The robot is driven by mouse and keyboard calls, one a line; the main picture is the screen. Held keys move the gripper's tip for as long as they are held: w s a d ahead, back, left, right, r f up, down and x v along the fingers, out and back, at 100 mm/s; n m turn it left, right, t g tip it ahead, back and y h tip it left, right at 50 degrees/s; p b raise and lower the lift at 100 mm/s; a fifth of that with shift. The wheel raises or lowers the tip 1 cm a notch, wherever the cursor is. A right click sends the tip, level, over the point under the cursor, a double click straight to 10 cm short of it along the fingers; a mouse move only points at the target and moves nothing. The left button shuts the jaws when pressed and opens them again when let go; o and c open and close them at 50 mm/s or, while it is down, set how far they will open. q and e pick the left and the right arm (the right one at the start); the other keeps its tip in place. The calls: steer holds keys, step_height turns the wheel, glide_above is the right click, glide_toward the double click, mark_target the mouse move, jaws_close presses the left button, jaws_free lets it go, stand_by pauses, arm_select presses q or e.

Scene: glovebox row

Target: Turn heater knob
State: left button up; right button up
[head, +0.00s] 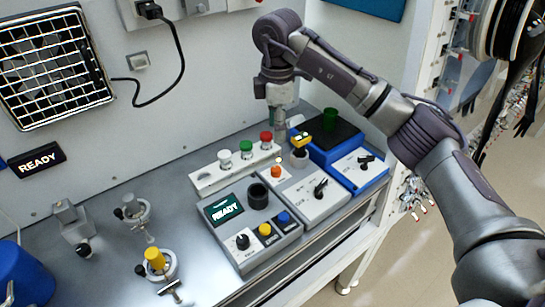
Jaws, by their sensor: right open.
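My right gripper (281,134) points down above the bench, behind the middle device, and looks empty. Its fingertips are small and hard to make out. A blue device with a black top plate (336,134) has a white front panel with a black knob (367,161). Beside it, a pale grey box (304,199) has a black knob (320,188) with markings. I cannot tell for certain which of these two is the heater. The gripper is apart from both knobs, to their upper left in the picture. My left gripper is not in view.
A grey box with a READY screen (223,208) stands left of the pale box. A white rack (209,180) holds white, green and red caps. Metal fittings (155,260) occupy the bench's left.

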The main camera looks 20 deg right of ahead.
steer(key=p, duration=0.1)
glide_above(276, 168)
steer(key=f, duration=0.4)
steer(key=shift+s+d+f, duration=0.1)
steer(key=shift+s+f, duration=0.25)
steer(key=shift+s, duration=0.05)
steer(key=f, duration=0.2)
steer(key=f+p, duration=0.1)
steer(key=shift+w+f, duration=0.35)
step_height(276, 168, down, 3)
steer(key=shift+r, duration=0.2)
steer(key=shift+f, duration=0.85)
steer(key=shift+c, duration=0.2)
steer(key=c, duration=0.8)
jaws_close()
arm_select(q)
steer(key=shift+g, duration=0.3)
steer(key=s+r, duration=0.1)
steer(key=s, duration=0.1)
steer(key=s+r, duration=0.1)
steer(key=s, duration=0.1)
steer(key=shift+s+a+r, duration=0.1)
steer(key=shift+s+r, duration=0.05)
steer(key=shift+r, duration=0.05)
